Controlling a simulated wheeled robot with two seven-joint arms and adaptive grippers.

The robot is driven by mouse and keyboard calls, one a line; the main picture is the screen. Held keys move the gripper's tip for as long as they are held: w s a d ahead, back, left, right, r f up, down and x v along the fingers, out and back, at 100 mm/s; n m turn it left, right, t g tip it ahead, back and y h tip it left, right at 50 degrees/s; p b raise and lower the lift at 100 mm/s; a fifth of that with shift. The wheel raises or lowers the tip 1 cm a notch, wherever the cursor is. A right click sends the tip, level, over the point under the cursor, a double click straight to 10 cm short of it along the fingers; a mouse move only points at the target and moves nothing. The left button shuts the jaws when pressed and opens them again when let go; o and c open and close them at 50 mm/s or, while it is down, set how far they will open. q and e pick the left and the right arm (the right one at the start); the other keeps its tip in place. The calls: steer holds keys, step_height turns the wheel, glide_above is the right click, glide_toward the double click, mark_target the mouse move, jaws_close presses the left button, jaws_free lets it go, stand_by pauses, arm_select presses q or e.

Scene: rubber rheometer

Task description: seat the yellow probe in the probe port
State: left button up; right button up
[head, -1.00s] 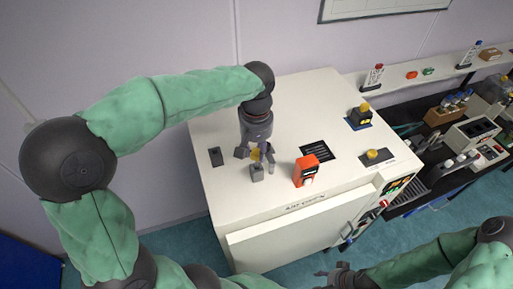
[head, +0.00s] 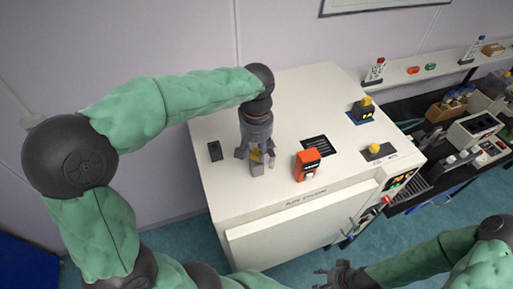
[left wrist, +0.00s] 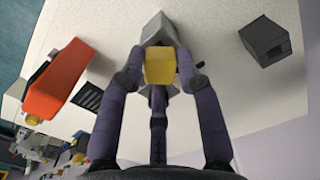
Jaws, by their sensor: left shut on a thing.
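The yellow probe (left wrist: 160,66) is between the fingertips of my left gripper (left wrist: 160,80), which is shut on it. In the head view my left gripper (head: 256,157) points down over the white machine top, and the probe's yellow top (head: 256,154) shows between its fingers. A grey block (head: 257,170) is directly below the probe; it also shows in the left wrist view (left wrist: 160,30). I cannot tell whether the probe is inside the block or just above it. I cannot tell which fitting is the probe port. My right gripper (head: 340,275) is low at the bottom edge, its jaws unclear.
An orange device (head: 307,166) stands close right of the gripper, with a black vent (head: 319,147) behind it. A small dark grey block (head: 214,151) is to the left. Two yellow-topped fittings (head: 362,110) (head: 378,150) are farther right. The machine top between them is clear.

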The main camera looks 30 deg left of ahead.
arm_select(q)
steer(key=shift+f+b, duration=0.6)
steer(key=shift+f, duration=0.35)
steer(key=o, duration=1.2)
steer(key=shift+r+p, duration=2)
steer(key=shift+r, duration=0.55)
